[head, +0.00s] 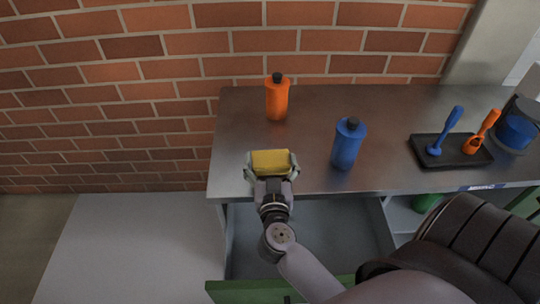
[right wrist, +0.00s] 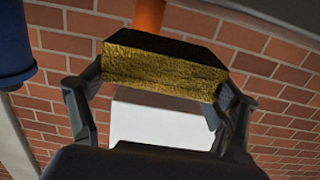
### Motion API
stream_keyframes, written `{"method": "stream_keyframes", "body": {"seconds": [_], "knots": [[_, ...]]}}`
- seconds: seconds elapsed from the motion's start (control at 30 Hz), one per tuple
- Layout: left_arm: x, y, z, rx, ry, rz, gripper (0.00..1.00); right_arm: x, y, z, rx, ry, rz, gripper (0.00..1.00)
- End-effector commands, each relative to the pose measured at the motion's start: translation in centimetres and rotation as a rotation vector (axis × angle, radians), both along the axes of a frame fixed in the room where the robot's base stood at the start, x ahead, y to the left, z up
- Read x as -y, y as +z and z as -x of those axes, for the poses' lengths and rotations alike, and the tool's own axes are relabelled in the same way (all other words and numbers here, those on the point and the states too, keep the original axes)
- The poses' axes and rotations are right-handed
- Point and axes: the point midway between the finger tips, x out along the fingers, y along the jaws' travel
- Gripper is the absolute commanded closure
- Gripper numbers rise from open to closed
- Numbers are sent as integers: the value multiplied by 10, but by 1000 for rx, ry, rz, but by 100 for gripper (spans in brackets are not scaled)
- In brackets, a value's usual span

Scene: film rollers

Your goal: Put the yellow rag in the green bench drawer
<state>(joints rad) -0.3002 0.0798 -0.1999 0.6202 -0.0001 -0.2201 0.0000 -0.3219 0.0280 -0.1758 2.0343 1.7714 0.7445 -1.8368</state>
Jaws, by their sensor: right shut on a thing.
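The yellow rag (head: 271,162) is a folded block held between the fingers of my right gripper (head: 272,168). In the right wrist view the rag (right wrist: 165,72) spans the gap between both fingers of the right gripper (right wrist: 160,90). In the head view the rag appears over the front edge of the grey bench; its height above the bench is hard to tell. The green bench drawer (head: 250,292) is pulled open below the bench front, and its grey inside shows beneath my right arm. My left gripper is not in view.
An orange bottle (head: 277,99) and a blue bottle (head: 348,143) stand on the bench (head: 310,108). A black tray (head: 466,158) with a blue and an orange tool lies to the right. A blue container (head: 516,126) is at the far right. A brick wall (head: 130,100) is behind.

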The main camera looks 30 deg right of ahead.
Motion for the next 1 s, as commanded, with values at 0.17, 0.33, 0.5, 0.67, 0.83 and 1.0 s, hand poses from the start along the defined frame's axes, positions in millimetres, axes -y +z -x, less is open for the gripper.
{"method": "stream_keyframes", "body": {"seconds": [0.17, 0.33, 0.5, 0.67, 0.83, 1.0], "knots": [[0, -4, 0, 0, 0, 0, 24, 9, -9, -15, 1, 0, 1, 41], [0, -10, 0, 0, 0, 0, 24, 19, -20, -31, 1, 0, 1, 41], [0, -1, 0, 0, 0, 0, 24, 28, -29, -47, -2, 1, 2, 41], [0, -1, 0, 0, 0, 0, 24, 30, -33, -49, 0, 1, -1, 41], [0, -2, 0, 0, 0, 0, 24, 30, -34, -49, 0, 1, -1, 41], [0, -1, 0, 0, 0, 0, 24, 30, -38, -49, 0, 0, 0, 17]]}}
